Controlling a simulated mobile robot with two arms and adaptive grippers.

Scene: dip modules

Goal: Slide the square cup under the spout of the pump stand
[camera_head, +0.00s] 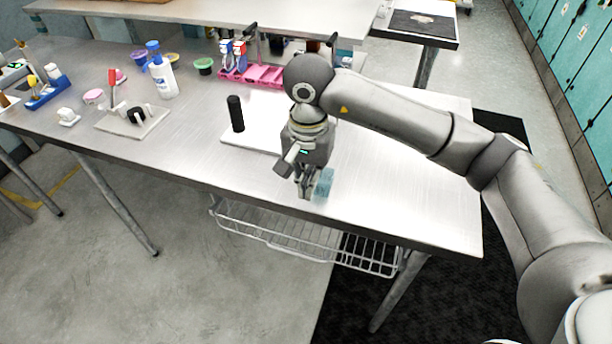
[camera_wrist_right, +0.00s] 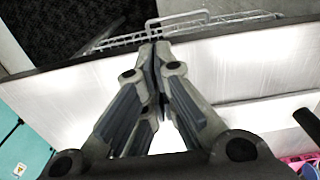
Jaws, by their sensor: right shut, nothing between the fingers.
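A white base plate (camera_head: 236,134) with an upright black post (camera_head: 236,114) lies on the metal table; I take it for the pump stand, but make out no spout. Plate (camera_wrist_right: 262,113) and post (camera_wrist_right: 306,124) also show at the right of the right wrist view. My right gripper (camera_head: 306,194) points down just in front of the plate, near the table's front edge. Its fingers (camera_wrist_right: 154,46) are together and empty. A light-blue piece (camera_head: 324,183) shows beside them; I cannot tell whether it is the square cup or part of a finger. My left gripper is out of view.
A white bottle (camera_head: 163,79) stands farther left, and pink trays (camera_head: 263,77) lie behind the plate. The tabletop to the right of my gripper is clear. A wire rack (camera_head: 290,238) hangs below the front edge.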

